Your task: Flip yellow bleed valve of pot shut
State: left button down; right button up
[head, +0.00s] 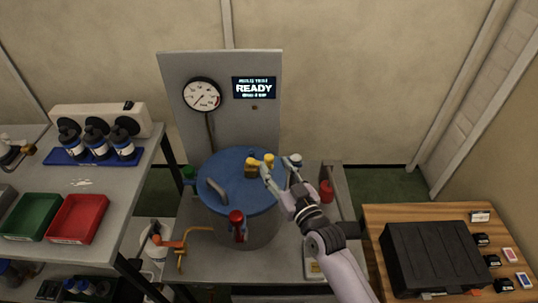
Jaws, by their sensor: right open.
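The pot (247,229) stands on the grey bench with a blue lid (231,165) on top. The yellow bleed valve (252,171) is on the lid, right of its centre, with yellow parts at its top. My right gripper (277,166) is open at the right side of the valve, its fingers apart and pointing toward it. One fingertip overlaps the valve's right edge in the picture; I cannot tell whether they touch. The gripper hides part of the lid's right edge. My left gripper is not in view.
A panel with a gauge (202,94) and a READY display (254,87) stands behind the pot. A red-topped fitting (237,222) is on the pot's front. Left are a shelf with red (78,218) and green trays; right, a wooden table with a black case (432,257).

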aim_at(271, 161)
jog(key=x, duration=0.5)
jog(key=shift+s, duration=0.1)
jog(key=shift+c, duration=0.6)
grip_shut()
